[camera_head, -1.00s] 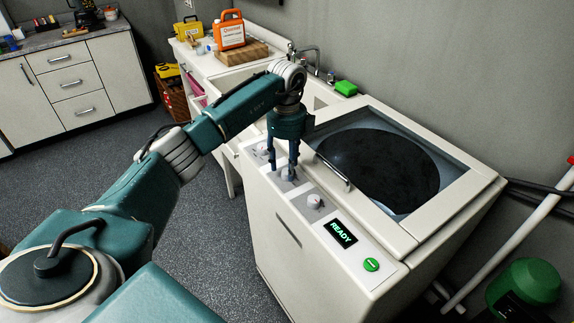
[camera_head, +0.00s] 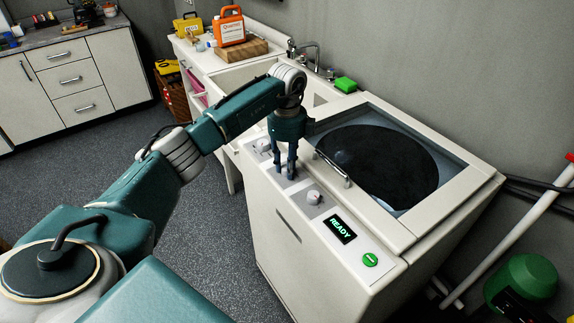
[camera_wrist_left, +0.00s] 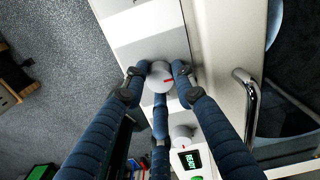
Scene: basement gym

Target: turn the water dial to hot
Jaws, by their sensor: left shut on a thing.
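A white washing machine (camera_head: 275,240) has a row of round dials along its top front panel. My left gripper (camera_head: 285,174) points down over the panel and is shut on the middle dial, which its fingers mostly hide in the head view. One dial (camera_head: 263,145) is farther back and another dial (camera_head: 314,197) is nearer the display. I cannot read any dial labels. My right gripper is not in view.
A READY display (camera_head: 340,229) and a green button (camera_head: 370,259) are on the panel's near end. The lid's metal handle (camera_head: 333,170) stands close beside the gripper. A sink counter with an orange jug (camera_head: 229,27) is behind. The floor at left is clear.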

